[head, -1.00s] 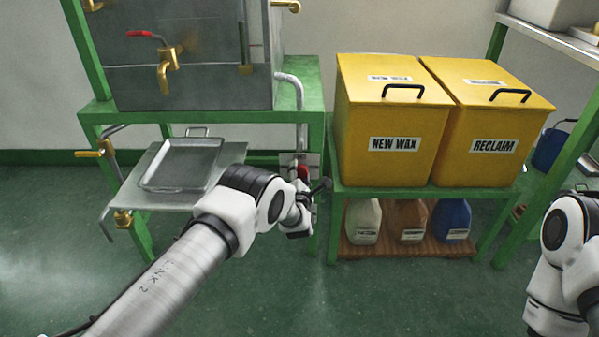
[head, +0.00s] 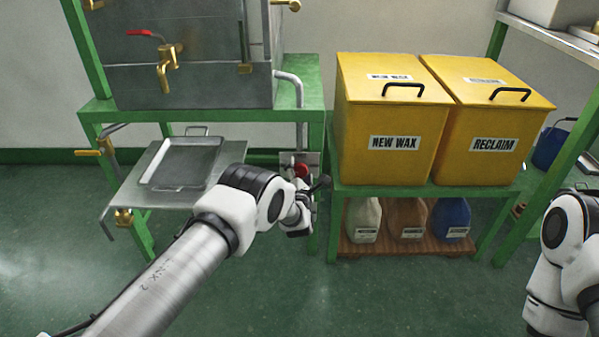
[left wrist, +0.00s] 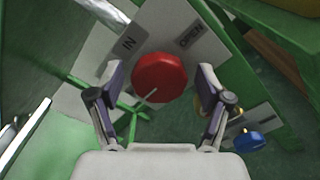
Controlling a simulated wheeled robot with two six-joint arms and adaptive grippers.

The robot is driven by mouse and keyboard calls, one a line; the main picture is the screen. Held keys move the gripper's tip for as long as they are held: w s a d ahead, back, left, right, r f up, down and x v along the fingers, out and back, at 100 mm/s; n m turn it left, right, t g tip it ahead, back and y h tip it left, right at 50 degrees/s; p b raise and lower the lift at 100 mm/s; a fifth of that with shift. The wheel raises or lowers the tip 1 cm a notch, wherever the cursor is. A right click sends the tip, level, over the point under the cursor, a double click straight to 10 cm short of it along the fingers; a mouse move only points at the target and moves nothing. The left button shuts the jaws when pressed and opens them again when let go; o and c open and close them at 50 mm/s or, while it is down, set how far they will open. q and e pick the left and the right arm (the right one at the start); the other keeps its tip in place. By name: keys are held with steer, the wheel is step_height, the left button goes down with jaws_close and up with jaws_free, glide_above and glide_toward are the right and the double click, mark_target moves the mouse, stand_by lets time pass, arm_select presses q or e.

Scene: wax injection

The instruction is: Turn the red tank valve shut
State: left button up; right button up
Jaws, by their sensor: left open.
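A red round knob (left wrist: 160,78) stands on a pale panel (left wrist: 100,52) with labels, one reading OPEN and one ending in IN. In the head view the knob (head: 301,170) shows small at the right leg of the green stand. My left gripper (head: 314,188) is close to it, mostly hidden behind its own wrist. In the left wrist view my left gripper (left wrist: 160,84) is open, one finger on each side of the knob, with gaps showing on both sides. A red lever handle (head: 140,33) also shows on the metal tank (head: 215,85). My right gripper is out of view.
The green stand (head: 255,110) holds the tank. A metal tray (head: 150,176) sits on a lower shelf at its left. Yellow NEW WAX (head: 385,120) and RECLAIM (head: 480,120) bins stand to the right, several jugs below. The floor in front is clear.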

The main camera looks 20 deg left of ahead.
arm_select(q)
steer(key=v, duration=1.2)
